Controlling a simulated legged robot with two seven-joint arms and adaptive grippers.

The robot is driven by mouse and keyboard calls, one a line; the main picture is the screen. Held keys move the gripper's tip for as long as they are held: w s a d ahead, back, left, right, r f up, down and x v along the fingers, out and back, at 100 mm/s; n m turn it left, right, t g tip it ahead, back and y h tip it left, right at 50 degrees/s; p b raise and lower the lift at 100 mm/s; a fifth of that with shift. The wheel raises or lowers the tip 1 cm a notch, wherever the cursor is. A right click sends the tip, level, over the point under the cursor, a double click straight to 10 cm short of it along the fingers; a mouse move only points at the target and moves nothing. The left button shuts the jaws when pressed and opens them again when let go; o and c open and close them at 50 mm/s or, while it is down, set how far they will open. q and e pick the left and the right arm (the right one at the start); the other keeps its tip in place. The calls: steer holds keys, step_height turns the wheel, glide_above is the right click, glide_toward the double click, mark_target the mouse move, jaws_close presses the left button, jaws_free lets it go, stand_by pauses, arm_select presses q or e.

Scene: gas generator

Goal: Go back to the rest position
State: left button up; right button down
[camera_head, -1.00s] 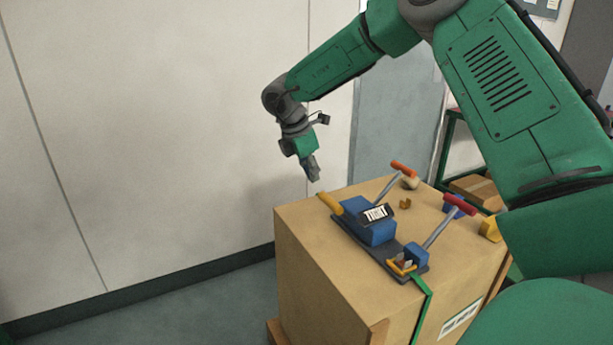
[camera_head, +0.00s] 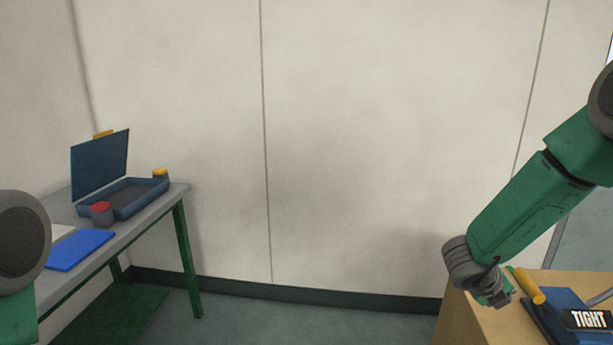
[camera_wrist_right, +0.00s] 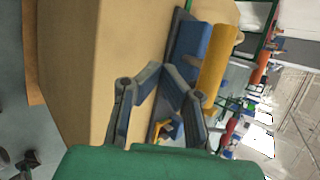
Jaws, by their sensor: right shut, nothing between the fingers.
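My right arm comes in from the right in the head view and bends down towards the tan box (camera_head: 468,322). My right gripper (camera_head: 497,297) is small there, beside the near left part of the box top and a yellow handle (camera_head: 528,285). In the right wrist view the fingers of my right gripper (camera_wrist_right: 163,72) come together with nothing held between them. Behind them lie the blue block (camera_wrist_right: 192,52) and the yellow handle (camera_wrist_right: 218,62). Part of my left arm shows at the left edge of the head view; its gripper is out of sight.
A dark base and a black "TIGHT" label (camera_head: 588,319) show on the box top. At the left, a grey table (camera_head: 130,228) on green legs bears an open blue case (camera_head: 140,203), a red-topped jar (camera_head: 101,213) and a blue panel (camera_head: 80,250). Floor between is clear.

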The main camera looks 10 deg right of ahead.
steer(key=s+a+f+n+t, duration=0.1)
steer(key=f+n, duration=0.1)
steer(key=n, duration=0.2)
steer(key=s+a+f+n+y, duration=0.1)
steer(key=a+f+n, duration=0.1)
steer(key=f+n, duration=0.1)
steer(key=s+a+f+n+t, duration=0.1)
steer(key=a+f+n, duration=0.1)
steer(key=n, duration=0.4)
steer(key=shift+s+a+f+t, duration=0.3)
steer(key=shift+s+f, duration=0.1)
steer(key=shift+f, duration=0.15)
steer(key=s+a+f+n+g+y, duration=0.1)
steer(key=s+a+f+n+y, duration=0.1)
steer(key=s+a+n, duration=0.3)
steer(key=s+a+f+n+g+y, duration=0.1)
steer(key=s+a+f+n+y, duration=0.2)
steer(key=s+n, duration=0.8)
steer(key=s+a+f+n+g+y, duration=0.2)
steer(key=s+a+f+n+y, duration=0.1)
steer(key=s+a+f+n, duration=0.2)
steer(key=s+a+n, duration=0.2)
steer(key=s+n, duration=0.2)
steer(key=s, duration=0.1)
steer(key=shift+a+f, duration=0.3)
steer(key=shift+a, duration=0.05)
steer(key=shift+s+a, duration=0.15)
